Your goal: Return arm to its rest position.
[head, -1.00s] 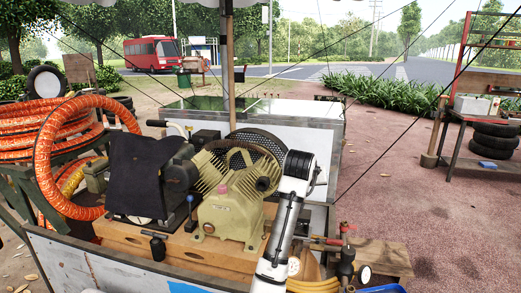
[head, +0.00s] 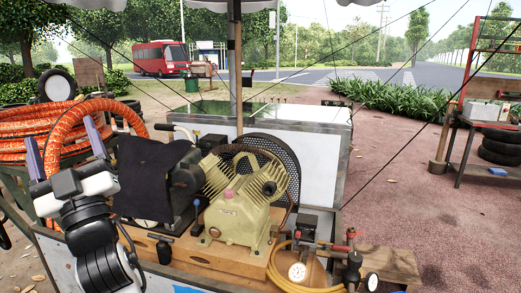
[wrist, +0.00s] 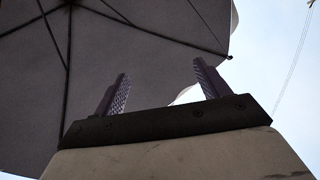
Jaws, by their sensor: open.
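My arm is folded at the lower left of the head view, in front of the cart. My gripper (head: 65,146) points upward there, with its two fingers spread wide apart and nothing between them. The orange hose stands close behind the fingers in the picture; I cannot tell the gap between them. In the wrist view my gripper (wrist: 160,88) is also open and empty, pointing up at the underside of a grey umbrella (wrist: 120,50) and the sky.
The cart carries a cream compressor (head: 238,212), a motor under a dark cloth (head: 148,180), and gauges with a yellow hose (head: 310,278) at the front right. Coiled orange hose (head: 50,130) lies at left.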

